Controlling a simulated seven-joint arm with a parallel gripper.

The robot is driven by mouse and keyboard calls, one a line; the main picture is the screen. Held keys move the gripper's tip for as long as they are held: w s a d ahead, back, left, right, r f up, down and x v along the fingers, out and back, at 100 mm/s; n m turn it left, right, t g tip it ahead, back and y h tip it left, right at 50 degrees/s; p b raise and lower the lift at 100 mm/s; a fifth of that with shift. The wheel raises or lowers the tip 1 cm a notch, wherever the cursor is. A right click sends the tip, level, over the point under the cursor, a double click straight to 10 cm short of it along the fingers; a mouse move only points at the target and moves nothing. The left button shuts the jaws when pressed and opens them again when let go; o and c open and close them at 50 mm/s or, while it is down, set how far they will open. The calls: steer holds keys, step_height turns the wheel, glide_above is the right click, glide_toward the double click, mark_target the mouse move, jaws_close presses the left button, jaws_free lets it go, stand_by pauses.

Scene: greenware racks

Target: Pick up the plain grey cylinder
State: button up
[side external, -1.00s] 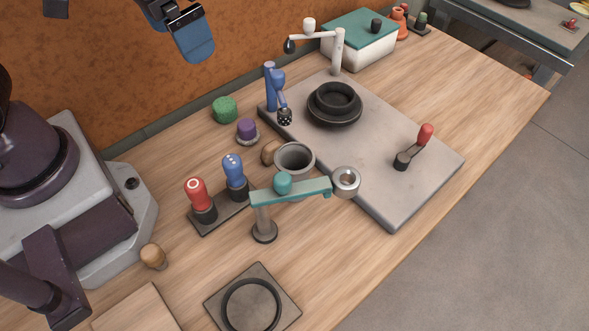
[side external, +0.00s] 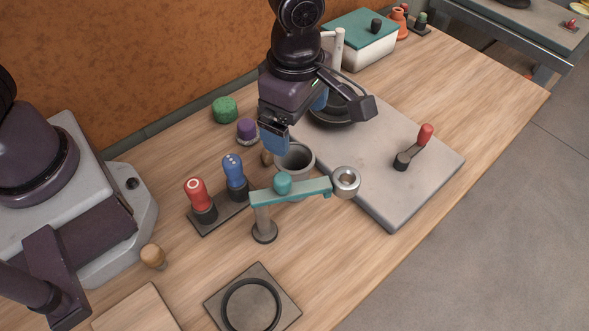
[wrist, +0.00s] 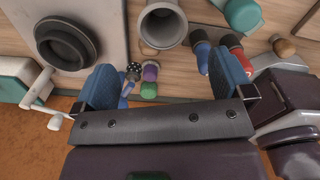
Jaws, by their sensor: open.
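A plain grey hollow cylinder (side external: 298,158) stands upright on the wooden bench, its open mouth facing up, beside the corner of the grey slab. In the wrist view the grey cylinder (wrist: 161,26) shows at the top centre, beyond my fingertips. My gripper (side external: 298,122) is open and empty, with two blue finger pads spread wide. It hangs above and behind the cylinder in the side view and does not appear to touch it. The wrist view shows my gripper (wrist: 166,80) with bare space between its pads.
A teal-armed post (side external: 290,190) with a grey ring (side external: 346,180) stands just in front of the cylinder. Red (side external: 197,193) and blue (side external: 233,172) knobs stand left, with a purple knob (side external: 246,130) behind. A red-handled lever (side external: 418,145) is on the slab (side external: 390,195).

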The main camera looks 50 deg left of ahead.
mark_target(294, 168)
step_height(294, 168, down, 12)
steer(key=shift+s+a+f, duration=0.1)
steer(key=shift+s, duration=0.05)
stand_by(0.4)
steer(key=shift+c, duration=0.2)
steer(key=c, duration=1)
